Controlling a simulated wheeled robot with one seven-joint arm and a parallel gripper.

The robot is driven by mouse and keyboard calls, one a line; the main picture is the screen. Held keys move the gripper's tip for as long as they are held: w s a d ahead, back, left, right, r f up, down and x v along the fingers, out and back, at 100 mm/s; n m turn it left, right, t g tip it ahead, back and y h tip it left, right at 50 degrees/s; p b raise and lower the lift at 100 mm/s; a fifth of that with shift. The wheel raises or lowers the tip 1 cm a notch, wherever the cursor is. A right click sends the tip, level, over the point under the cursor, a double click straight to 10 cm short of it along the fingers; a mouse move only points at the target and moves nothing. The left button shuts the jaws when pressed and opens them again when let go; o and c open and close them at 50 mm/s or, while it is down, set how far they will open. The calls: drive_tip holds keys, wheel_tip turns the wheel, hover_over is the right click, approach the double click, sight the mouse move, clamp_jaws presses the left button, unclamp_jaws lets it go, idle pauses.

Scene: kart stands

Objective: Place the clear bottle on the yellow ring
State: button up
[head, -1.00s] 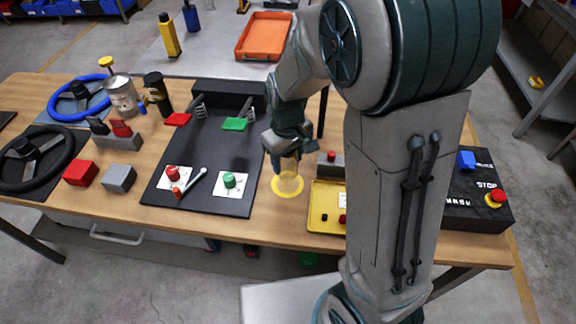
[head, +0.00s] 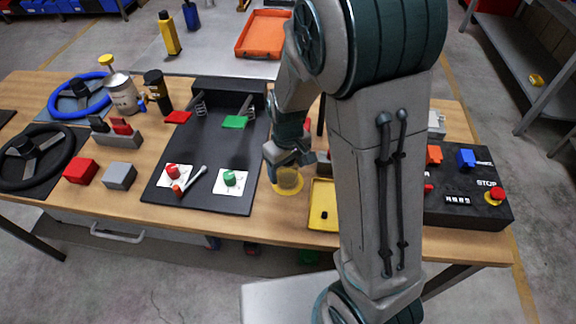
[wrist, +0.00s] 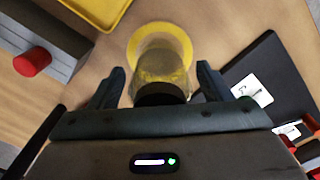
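The clear bottle (head: 289,178) stands upright on the yellow ring (head: 288,193) near the table's front edge. In the wrist view the bottle (wrist: 160,72) is see-through, with a dark cap (wrist: 160,94) towards my palm. The yellow ring (wrist: 160,25) shows around and beyond its base. My gripper (head: 292,166) is low over the ring, its fingers on either side of the bottle. In the wrist view my gripper (wrist: 161,80) is open, with a gap between each finger and the bottle.
A black board (head: 222,150) with red and green buttons lies just left. A yellow tray (head: 322,197) lies just right, partly hidden by my arm. A grey block with a red button (wrist: 32,61) is near. A black STOP panel (head: 470,212) stands farther right.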

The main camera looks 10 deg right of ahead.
drive_tip(key=shift+r, duration=0.15)
wheel_tip(320, 180, up, 12)
drive_tip(key=shift+f, duration=0.2)
drive_tip(key=shift+s+r, duration=0.1)
drive_tip(key=shift+r, duration=0.2)
drive_tip(key=s+d+r+m+t, duration=0.1)
drive_tip(key=s+d+r+m, duration=0.1)
drive_tip(key=s, duration=0.5)
drive_tip(key=s+d+r+m+t, duration=0.2)
drive_tip(key=s+d+m, duration=0.1)
drive_tip(key=s+d, duration=0.2)
drive_tip(key=shift+s+d+r+m, duration=0.3)
drive_tip(key=shift+s+r+m, duration=0.1)
drive_tip(key=shift+s, duration=0.45)
